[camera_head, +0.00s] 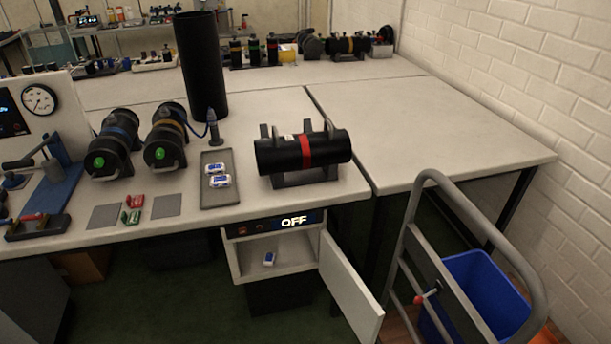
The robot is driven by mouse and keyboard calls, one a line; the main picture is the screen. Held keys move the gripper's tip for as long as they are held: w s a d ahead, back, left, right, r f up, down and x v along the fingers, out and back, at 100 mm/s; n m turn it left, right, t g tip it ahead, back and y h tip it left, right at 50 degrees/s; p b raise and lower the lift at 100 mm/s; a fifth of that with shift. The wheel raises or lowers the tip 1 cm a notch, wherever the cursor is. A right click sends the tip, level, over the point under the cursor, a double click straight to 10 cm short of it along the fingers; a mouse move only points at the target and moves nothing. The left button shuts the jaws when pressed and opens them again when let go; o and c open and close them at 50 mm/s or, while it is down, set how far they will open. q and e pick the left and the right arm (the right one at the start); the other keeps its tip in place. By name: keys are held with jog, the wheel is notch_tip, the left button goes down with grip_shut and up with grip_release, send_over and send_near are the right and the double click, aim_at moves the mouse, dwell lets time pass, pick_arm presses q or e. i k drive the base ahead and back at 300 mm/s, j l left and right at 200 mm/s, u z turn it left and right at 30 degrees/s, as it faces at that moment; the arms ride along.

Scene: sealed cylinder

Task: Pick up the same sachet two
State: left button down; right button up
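Two small white and blue sachets lie in a narrow grey tray (222,197) on the table: a farther sachet (215,168) and a nearer sachet (220,181) close in front of it. A third similar sachet (269,259) lies inside an open white cabinet (290,268) under the table edge. The cabinet's panel reads OFF and its door (349,290) hangs open to the right. A black cylinder with a red band (305,150) rests on a stand right of the tray. Neither of my grippers is in view.
Two black cylinders with green-marked ends (110,150) (165,145) lie left of the tray. A tall black tube (201,65) stands behind it. Red and green clips (131,210) lie between grey pads. A grey cart (440,270) with a blue bin (480,290) stands at right. The right tabletop (430,130) is clear.

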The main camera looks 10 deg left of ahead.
aim_at(269, 258)
jog(key=i+l+u, duration=0.15)
jog(key=u, duration=0.3)
jog(key=i+l+u, duration=0.1)
jog(key=l+u, duration=0.4)
